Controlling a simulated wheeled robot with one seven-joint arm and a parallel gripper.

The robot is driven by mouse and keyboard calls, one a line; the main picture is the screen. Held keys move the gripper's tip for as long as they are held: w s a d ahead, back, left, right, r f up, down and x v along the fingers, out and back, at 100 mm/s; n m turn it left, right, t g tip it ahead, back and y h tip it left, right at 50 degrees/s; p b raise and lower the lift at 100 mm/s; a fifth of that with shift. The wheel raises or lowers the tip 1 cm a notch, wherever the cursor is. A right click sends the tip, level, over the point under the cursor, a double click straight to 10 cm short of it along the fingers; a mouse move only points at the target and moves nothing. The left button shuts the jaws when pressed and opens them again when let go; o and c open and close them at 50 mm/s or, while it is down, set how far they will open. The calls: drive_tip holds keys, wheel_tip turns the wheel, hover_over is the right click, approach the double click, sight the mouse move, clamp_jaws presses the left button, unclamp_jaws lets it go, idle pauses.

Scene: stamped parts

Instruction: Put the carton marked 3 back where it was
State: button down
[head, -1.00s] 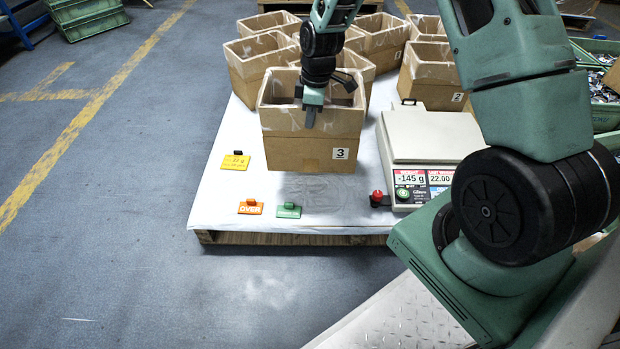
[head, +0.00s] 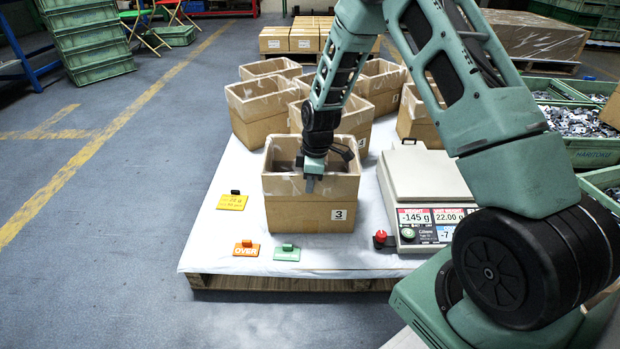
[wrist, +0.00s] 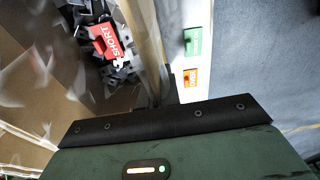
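The carton marked 3 (head: 300,215) is an open brown box with its label low on the front right. It stands upright at the front of the white-covered pallet (head: 225,262), on the sheet or very close to it. My gripper (head: 313,178) points down at its front rim, with a finger outside the front wall, and appears shut on that wall. The wrist view shows the carton wall (wrist: 147,35) running under my gripper. Inside lie dark metal parts and a red SHORT tag (wrist: 112,40). The inner finger is hidden.
A scale (head: 425,178) reading -145 g stands right of the carton, with a red button (head: 381,238) beside it. Yellow (head: 232,202), orange OVER (head: 246,249) and green (head: 287,253) tags lie left and in front. Several open cartons (head: 258,105) stand behind.

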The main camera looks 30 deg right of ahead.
drive_tip(key=shift+w+f, duration=0.1)
drive_tip(key=shift+f, duration=0.05)
drive_tip(key=c, duration=1.6)
unclamp_jaws()
drive_tip(key=shift+f, duration=0.1)
